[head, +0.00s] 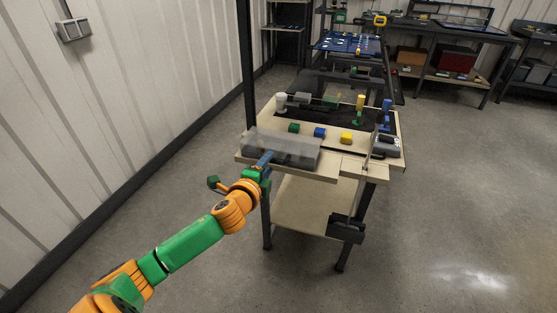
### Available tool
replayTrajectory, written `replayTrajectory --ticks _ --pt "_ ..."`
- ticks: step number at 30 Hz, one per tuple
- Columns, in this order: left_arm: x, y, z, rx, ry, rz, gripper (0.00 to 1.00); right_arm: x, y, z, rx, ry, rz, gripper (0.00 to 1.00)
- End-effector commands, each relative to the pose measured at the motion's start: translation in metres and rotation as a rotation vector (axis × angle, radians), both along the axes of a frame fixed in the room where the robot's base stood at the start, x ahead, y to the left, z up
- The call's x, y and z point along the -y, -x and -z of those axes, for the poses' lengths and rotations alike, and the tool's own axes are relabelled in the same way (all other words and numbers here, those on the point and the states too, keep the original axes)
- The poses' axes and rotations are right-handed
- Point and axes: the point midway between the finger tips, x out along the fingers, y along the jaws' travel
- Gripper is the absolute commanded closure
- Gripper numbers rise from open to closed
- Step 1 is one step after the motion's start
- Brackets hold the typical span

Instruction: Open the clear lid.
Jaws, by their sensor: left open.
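The clear lid (290,148) is a see-through cover over a grey case at the near left of the wooden workbench (330,176). It looks closed, lying flat over the case. My left arm, orange and green, reaches in from the lower left. My left gripper (266,158) is open at the front edge of the case, by the lid's near left part. I cannot tell whether its fingers touch the lid. The gripper hides a small part of the front edge. My right gripper is not in view.
Green (294,128), blue (319,132) and yellow (346,138) blocks sit in a row behind the case. A grey device (388,144) and a thin upright post stand at the bench's right. Floor to the right is clear.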

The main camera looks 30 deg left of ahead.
Motion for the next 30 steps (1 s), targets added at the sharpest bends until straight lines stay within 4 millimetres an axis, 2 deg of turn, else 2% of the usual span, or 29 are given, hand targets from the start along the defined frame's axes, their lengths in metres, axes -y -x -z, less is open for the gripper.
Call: replayTrajectory --ticks 3,6,16,17,21,22,30 --pt "-0.004 -0.018 0.004 0.000 0.002 -0.001 0.53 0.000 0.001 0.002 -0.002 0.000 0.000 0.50" --pt "-0.006 -0.026 0.007 0.000 0.003 -0.001 0.53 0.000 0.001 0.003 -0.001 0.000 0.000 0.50" --pt "-0.007 -0.031 0.008 -0.001 0.004 0.002 0.53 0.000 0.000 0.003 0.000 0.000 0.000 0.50" --pt "-0.007 -0.031 0.008 -0.001 0.004 0.001 0.56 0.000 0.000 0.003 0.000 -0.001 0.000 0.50" --pt "-0.007 -0.031 0.008 -0.002 0.004 0.001 0.93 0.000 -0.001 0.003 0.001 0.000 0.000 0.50" --pt "-0.007 -0.031 0.008 -0.002 0.004 0.001 1.00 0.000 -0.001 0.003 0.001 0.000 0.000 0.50" --pt "-0.007 -0.031 0.008 -0.002 0.004 0.001 1.00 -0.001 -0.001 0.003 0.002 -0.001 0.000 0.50"
